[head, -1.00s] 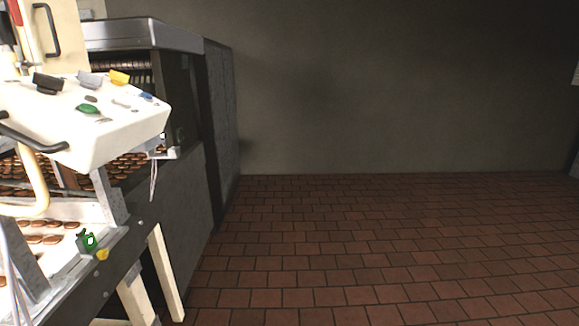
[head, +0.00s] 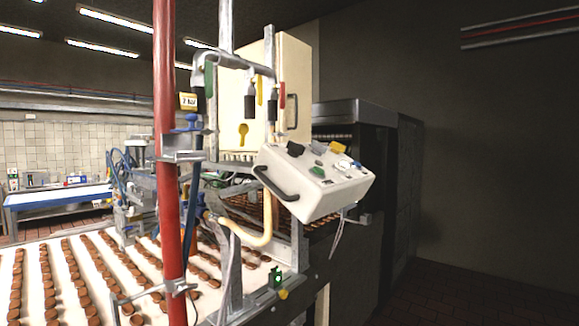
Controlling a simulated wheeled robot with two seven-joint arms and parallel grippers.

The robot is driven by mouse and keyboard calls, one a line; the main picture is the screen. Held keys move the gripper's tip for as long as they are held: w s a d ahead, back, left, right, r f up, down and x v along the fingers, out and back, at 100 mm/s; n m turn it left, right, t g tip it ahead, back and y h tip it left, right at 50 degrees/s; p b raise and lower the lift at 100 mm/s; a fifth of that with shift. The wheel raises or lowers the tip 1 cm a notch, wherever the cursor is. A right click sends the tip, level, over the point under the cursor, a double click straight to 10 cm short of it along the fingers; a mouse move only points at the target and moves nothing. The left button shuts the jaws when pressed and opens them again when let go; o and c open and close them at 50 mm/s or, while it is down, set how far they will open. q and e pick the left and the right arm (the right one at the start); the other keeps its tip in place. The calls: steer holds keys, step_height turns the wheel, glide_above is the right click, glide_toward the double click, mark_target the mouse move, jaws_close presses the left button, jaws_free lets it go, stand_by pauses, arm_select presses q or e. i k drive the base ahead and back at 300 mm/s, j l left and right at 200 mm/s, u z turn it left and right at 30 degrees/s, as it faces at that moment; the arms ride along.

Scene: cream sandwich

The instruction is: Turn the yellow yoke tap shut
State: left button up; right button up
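A grey pipe yoke (head: 236,63) stands at the middle of the head view, in front of a cream cabinet. A yellow lever (head: 259,90) hangs roughly upright below its right part, beside dark cylindrical fittings. A green lever (head: 209,80) hangs at its left end and a red one (head: 282,96) at its right. A separate yellow key-shaped piece (head: 242,134) shows lower on the cabinet front. I cannot tell from this distance whether the yellow tap is open or shut. Neither of my grippers is in view.
A red vertical pole (head: 167,120) stands in front, left of the yoke. A cream control box (head: 314,182) with a dark handle juts out below right. A white conveyor (head: 62,285) carries rows of brown biscuits. Free tiled floor (head: 440,293) lies at right.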

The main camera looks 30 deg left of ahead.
mark_target(258, 80)
steer(key=u, duration=0.9)
